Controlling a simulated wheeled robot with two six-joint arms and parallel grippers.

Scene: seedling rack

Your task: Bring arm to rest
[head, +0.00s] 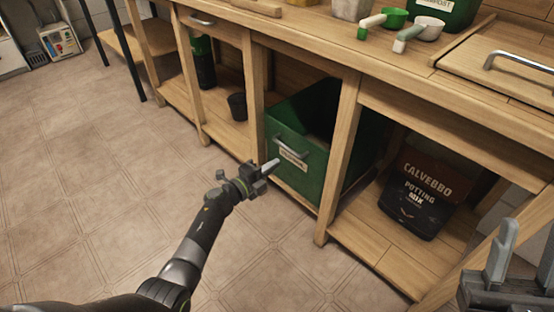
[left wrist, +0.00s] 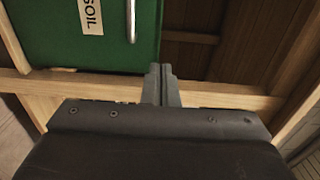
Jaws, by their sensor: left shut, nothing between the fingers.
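My left gripper (head: 271,165) is in front of the green soil bin (head: 310,165), just below and left of its metal handle in the head view. Its fingers are together and hold nothing. In the left wrist view the closed fingers (left wrist: 162,72) point at the lower right corner of the bin (left wrist: 60,45), whose label reads SOIL. I cannot tell whether the fingers touch the bin. My left arm reaches up from the bottom left. Part of my right gripper (head: 500,250) shows at the lower right edge, with one upright finger clear; the rest is cut off.
The wooden bench (head: 320,45) runs across the view, with posts beside the bin. A potting mix bag (head: 418,195) and a dark pot (head: 238,107) stand on its lower shelf. Scoops (head: 386,20) lie on top. The tiled floor (head: 90,190) at left is clear.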

